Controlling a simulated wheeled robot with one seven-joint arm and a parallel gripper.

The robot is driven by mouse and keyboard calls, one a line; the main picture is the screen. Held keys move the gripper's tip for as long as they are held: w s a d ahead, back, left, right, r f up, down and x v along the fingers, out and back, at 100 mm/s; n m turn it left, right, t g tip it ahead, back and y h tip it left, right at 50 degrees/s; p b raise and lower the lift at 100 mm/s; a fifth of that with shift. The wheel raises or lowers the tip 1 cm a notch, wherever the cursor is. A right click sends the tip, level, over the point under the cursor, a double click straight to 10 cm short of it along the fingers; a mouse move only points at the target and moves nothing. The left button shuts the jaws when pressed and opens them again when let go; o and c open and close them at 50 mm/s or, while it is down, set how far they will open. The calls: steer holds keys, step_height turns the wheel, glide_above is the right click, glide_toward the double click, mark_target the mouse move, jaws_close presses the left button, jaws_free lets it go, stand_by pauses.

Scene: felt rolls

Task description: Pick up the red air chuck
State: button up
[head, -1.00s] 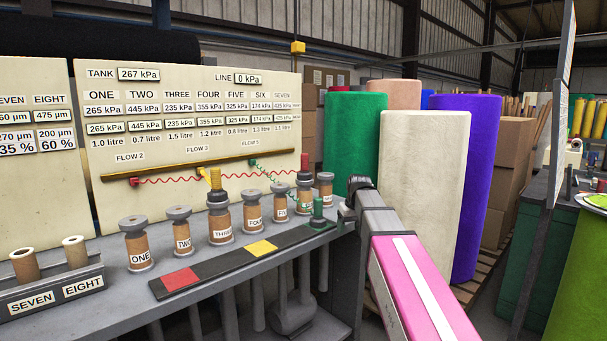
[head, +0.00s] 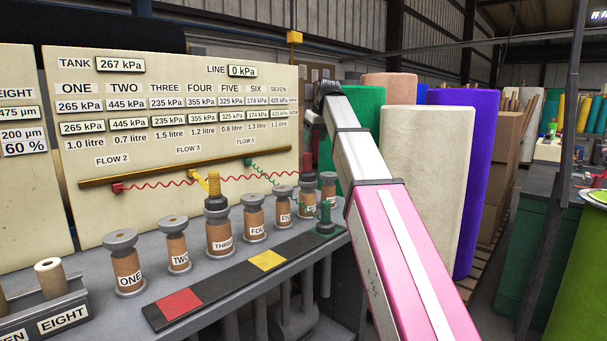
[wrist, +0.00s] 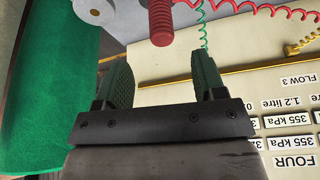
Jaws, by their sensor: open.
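The red air chuck (head: 309,165) stands upright on the SIX canister (head: 308,198) in the head view, its ribbed red grip uppermost. A red coiled hose (head: 200,178) runs toward it from the rail. In the wrist view the ribbed red grip (wrist: 161,20) is at the top edge, partly cut off. My gripper (wrist: 164,68) is open and empty, its two dark green fingers pointing toward the chuck. The chuck lines up with the gap, just beyond the fingertips, with no visible contact. In the head view my arm hides most of the gripper.
A yellow chuck (head: 213,184) stands on the THREE canister (head: 219,237). A green chuck (head: 325,217) stands at the right end of the dark strip (head: 225,278). Other canisters line the bench. The gauge board (head: 120,90) is behind; felt rolls (head: 422,150) stand right.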

mark_target(307, 160)
steer(key=shift+a+x, duration=0.2)
steer(key=shift+x, duration=5.15)
steer(key=shift+w+r, duration=0.1)
jaws_close()
